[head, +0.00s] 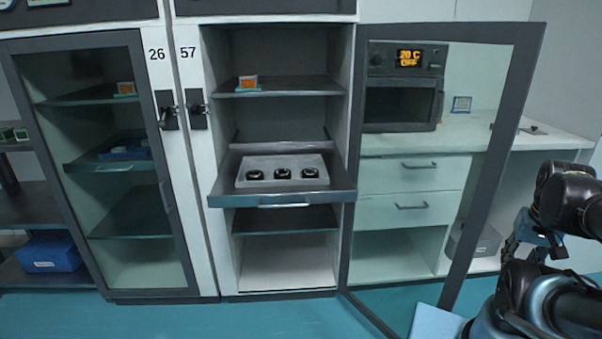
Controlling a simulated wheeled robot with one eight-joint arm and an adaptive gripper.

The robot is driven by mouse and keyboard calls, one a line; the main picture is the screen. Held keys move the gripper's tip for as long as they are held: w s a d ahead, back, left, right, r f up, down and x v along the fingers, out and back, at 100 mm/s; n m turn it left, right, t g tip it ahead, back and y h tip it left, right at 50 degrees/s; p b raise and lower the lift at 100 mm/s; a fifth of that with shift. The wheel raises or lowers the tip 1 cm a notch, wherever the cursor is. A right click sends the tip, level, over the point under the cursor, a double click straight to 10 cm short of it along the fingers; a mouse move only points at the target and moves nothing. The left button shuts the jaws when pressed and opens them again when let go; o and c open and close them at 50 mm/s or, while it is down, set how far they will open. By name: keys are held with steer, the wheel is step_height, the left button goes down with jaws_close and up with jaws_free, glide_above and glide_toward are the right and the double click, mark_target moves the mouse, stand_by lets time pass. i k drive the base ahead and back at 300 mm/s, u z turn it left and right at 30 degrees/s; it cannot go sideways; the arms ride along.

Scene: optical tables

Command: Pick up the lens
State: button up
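Several views of a lens are not given; in the head view three small black ring-shaped items, likely lenses, sit in a row: left (255,175), middle (282,174) and right (310,173). They are in a light grey tray (282,160) on a pulled-out shelf (230,200) of the open cabinet marked 57. My gripper (516,245) is at the right, beside the open glass door and well apart from the tray. Its fingers are small and partly hidden by my arm, so I cannot tell whether it is open or shut.
The cabinet's glass door (530,60) stands wide open between the shelf and my arm. An orange-and-white box (248,82) is on the shelf above. Cabinet 26 on the left has a closed glass door (90,45). The blue floor (255,318) in front is clear.

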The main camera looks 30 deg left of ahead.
mark_target(281, 174)
steer(key=u, duration=0.05)
steer(key=k, duration=0.45)
steer(key=u, duration=1.1)
steer(key=i, duration=0.5)
steer(key=u, duration=0.05)
